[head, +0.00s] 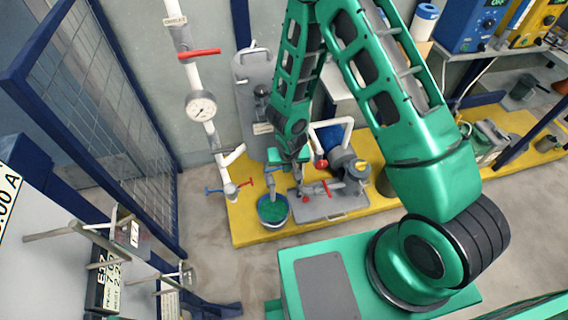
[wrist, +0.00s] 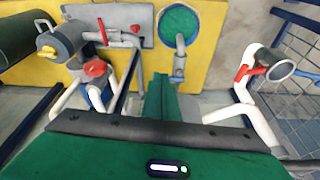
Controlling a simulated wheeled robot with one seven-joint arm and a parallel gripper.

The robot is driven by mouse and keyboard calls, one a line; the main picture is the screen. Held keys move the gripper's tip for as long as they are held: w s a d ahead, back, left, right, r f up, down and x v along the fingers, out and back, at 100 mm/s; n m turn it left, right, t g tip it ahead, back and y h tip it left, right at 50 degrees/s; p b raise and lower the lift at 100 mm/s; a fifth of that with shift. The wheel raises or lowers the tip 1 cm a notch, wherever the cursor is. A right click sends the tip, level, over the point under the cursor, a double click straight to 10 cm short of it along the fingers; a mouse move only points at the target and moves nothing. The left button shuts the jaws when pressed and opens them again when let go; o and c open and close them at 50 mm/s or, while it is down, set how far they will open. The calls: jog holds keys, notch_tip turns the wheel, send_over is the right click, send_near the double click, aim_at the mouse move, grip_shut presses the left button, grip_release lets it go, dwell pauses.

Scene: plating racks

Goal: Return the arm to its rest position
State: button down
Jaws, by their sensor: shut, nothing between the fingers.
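My green arm reaches out over the yellow platform (head: 245,225) and hangs down in front of the wall. My gripper (head: 297,176) is at its lower end, above the platform, between the bucket and the pump. In the wrist view my gripper (wrist: 162,80) shows as green fingers close together, shut with nothing held. A bucket (head: 273,210) with green contents stands on the platform below and left of the gripper. It also shows in the wrist view (wrist: 179,30), beyond the fingertips.
A pump (head: 345,166) on a grey plate with red levers is right of the gripper. A white pipe with a gauge (head: 201,107) and red handle stands left. White pipes (wrist: 250,100) flank the gripper closely. A blue mesh fence (head: 110,110) is at the left; bare floor (head: 210,265) lies in front.

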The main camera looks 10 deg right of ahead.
jog(key=shift+r, duration=0.15)
jog(key=s+d+r+m+g+h, duration=0.1)
jog(key=s+d+r+m, duration=0.1)
jog(key=d+r, duration=1)
jog(key=s+d+r+m+g+h, duration=0.1)
jog(key=s+d+r, duration=0.2)
jog(key=d+r, duration=0.85)
jog(key=s+d+r+m+y, duration=0.1)
jog(key=s+d+r, duration=0.1)
jog(key=s+r, duration=0.6)
jog(key=s+d+r+m+g+y, duration=0.1)
jog(key=s+r, duration=0.7)
jog(key=s, duration=0.7)
jog(key=shift+d+m, duration=0.3)
jog(key=shift+d, duration=0.1)
